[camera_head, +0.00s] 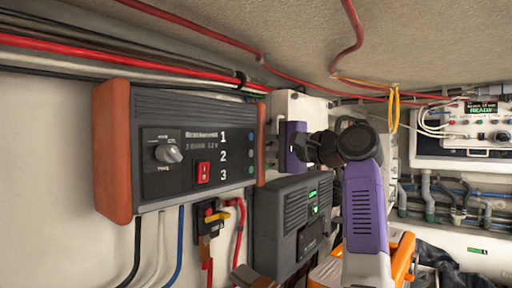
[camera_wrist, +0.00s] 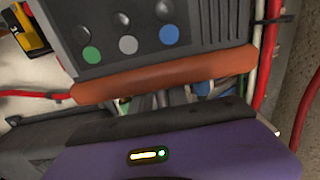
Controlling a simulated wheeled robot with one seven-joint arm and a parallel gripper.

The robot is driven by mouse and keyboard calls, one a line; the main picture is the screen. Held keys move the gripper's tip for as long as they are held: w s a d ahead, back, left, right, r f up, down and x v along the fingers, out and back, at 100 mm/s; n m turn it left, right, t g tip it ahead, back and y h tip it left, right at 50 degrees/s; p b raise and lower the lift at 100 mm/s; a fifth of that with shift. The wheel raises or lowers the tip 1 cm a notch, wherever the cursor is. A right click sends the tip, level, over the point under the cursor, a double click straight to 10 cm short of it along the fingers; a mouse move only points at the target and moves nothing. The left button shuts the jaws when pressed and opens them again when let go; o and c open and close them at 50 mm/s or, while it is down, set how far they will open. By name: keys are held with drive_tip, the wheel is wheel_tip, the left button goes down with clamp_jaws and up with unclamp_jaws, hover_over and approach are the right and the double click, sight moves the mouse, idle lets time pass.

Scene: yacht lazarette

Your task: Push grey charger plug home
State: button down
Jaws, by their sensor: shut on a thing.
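The charger (camera_head: 197,105) is a dark box with orange ends, a grey knob, a red switch and the numbers 1, 2 and 3. Its orange right end also crosses the wrist view (camera_wrist: 165,75). My gripper (camera_head: 293,147) is just right of that end in the head view, against a white box. Its purple body fills the bottom of the wrist view (camera_wrist: 200,150). It is shut, but its fingertips and what they hold are hidden in both views. I cannot make out the grey plug or how far it is in.
A dark grey vented box (camera_head: 291,222) with green lights sits below my gripper. A red and yellow switch (camera_head: 211,217) and several cables hang under the charger. Red cables (camera_head: 190,68) run above. A yellow loop (camera_head: 394,108) hangs at right.

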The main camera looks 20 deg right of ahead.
sight(266, 144)
drive_tip(key=shift+s+a+f, duration=0.2)
drive_tip(key=shift+a+f, duration=0.05)
drive_tip(key=shift+a, duration=0.35)
drive_tip(key=c, duration=1.5)
unclamp_jaws()
drive_tip(key=shift+s, duration=0.1)
drive_tip(key=shift+b+v, duration=0.45)
drive_tip(key=shift+v, duration=1.75)
drive_tip(key=s+d, duration=0.1)
drive_tip(key=s+d+r, duration=0.1)
drive_tip(key=s, duration=0.1)
drive_tip(key=shift+s, duration=0.25)
drive_tip(key=shift+w+d+f, duration=0.2)
drive_tip(key=shift+w, duration=0.05)
